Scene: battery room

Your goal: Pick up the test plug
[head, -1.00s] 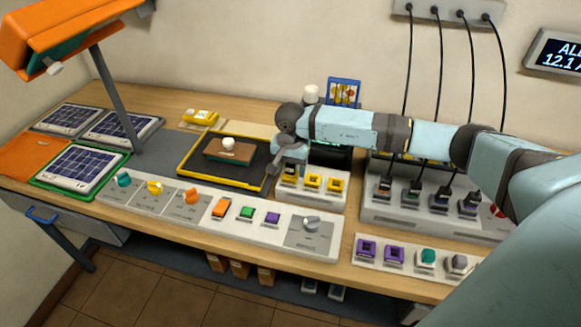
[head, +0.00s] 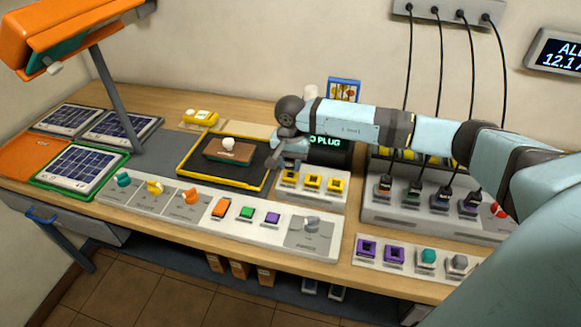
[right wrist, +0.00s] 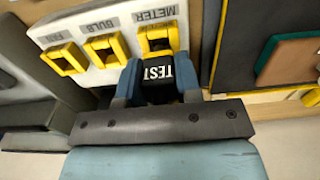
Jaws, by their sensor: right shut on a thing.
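My right gripper (right wrist: 158,84) is shut on the test plug (right wrist: 158,93), a black block with white "TEST" lettering, in the right wrist view. The plug lies between the two blue-grey fingers, right by the yellow METER socket (right wrist: 158,35); I cannot tell whether it is in the socket or just clear of it. In the head view my right gripper (head: 287,160) is over the left end of the yellow socket strip, and the plug cannot be made out there. My left gripper is not in view.
The BULB socket (right wrist: 103,48) and FAN socket (right wrist: 64,58) are beside METER. A yellow-rimmed black tray (head: 183,172) with a brown block (head: 228,150) lies left of the gripper. A dark display (head: 328,143) reading "PLUG" stands behind. Corded plugs (head: 412,193) stand at right.

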